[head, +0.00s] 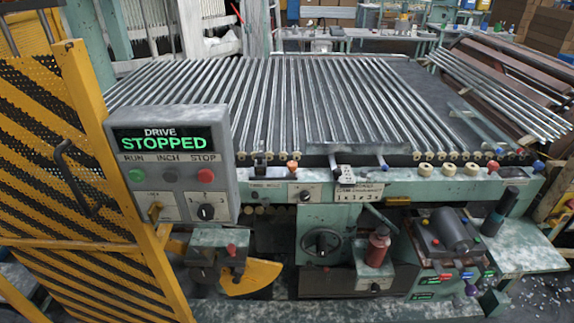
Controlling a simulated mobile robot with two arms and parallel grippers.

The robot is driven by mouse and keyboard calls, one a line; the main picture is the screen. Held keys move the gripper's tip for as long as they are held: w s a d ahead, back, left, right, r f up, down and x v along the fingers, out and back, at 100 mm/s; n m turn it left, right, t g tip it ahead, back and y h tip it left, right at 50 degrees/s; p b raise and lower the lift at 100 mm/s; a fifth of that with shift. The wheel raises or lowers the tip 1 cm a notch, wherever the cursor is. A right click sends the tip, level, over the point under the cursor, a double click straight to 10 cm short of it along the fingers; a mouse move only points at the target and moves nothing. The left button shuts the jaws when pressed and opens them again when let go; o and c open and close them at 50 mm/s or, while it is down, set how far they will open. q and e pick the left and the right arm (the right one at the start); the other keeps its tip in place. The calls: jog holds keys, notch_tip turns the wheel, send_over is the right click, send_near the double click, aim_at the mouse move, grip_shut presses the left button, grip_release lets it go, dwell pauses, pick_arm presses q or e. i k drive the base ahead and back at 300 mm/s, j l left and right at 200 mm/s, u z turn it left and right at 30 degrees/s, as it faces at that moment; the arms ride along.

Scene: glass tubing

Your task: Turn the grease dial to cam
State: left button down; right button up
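No label reading grease or cam is legible, so I cannot tell which dial is the grease dial. A small dark knob (376,287) sits on a grey-green box (366,268) low at the centre right, below a red bottle (378,247). A small black dial (305,195) is on a pale plate on the machine's front rail. A larger black selector (206,212) is on a white plate on the drive control box (170,150). A round handwheel (322,244) is on the lower front. Neither of my grippers is in view.
The drive display (160,139) reads STOPPED. A yellow-and-black perforated guard (60,150) fills the left side. Glass tubes (300,100) lie across the machine bed. A dark cylinder on a green unit (452,229) and a black bottle (500,211) stand at the right.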

aim_at(375, 288)
jog(key=z, duration=0.95)
